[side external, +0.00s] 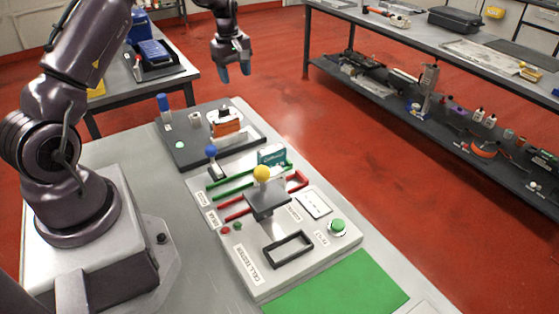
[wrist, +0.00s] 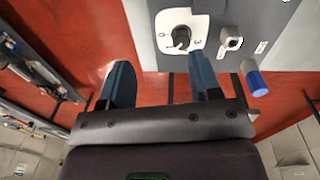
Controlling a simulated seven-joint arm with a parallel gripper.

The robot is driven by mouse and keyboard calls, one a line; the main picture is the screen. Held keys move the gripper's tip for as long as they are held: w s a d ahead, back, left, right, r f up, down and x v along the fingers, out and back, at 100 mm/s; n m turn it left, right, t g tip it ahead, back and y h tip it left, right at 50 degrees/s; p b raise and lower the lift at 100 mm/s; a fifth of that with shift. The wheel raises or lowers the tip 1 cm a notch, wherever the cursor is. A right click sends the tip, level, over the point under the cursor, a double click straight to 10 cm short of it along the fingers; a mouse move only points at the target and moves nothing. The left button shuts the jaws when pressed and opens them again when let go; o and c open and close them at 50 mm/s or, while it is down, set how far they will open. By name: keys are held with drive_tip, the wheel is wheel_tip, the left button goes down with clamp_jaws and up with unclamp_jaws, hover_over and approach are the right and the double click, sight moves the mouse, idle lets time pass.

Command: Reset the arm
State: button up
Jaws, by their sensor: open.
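My gripper (side external: 235,72) hangs in the air at the top of the side view, beyond the far edge of the work table and well above the red floor. Its two blue fingers are apart with nothing between them. In the wrist view the fingers (wrist: 160,75) also stand apart over red floor and the edge of a grey panel (wrist: 295,50). The cell tester board (side external: 262,282) lies on the table with a yellow-knobbed lever (side external: 261,173), a blue-knobbed lever (side external: 211,150), green and red rails and a teal block (side external: 272,156). My gripper touches none of these.
A green mat (side external: 340,290) lies at the front. A long shelved bench (side external: 450,52) stands right, across open floor.

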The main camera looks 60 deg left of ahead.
drive_tip(key=s+d+r+m+t, duration=0.15)
drive_tip(key=d+r+m, duration=0.25)
drive_tip(key=d+r, duration=0.45)
drive_tip(key=s+d+r+m+t, duration=0.1)
drive_tip(key=s+d+r+m, duration=0.25)
drive_tip(key=d+r, duration=0.5)
drive_tip(key=s+d+r+m+t, duration=0.2)
drive_tip(key=s+d+m, duration=0.9)
drive_tip(key=s+d, duration=0.3)
drive_tip(key=shift+s+d, duration=0.2)
drive_tip(key=shift+s, duration=1.2)
drive_tip(key=shift+m, duration=0.25)
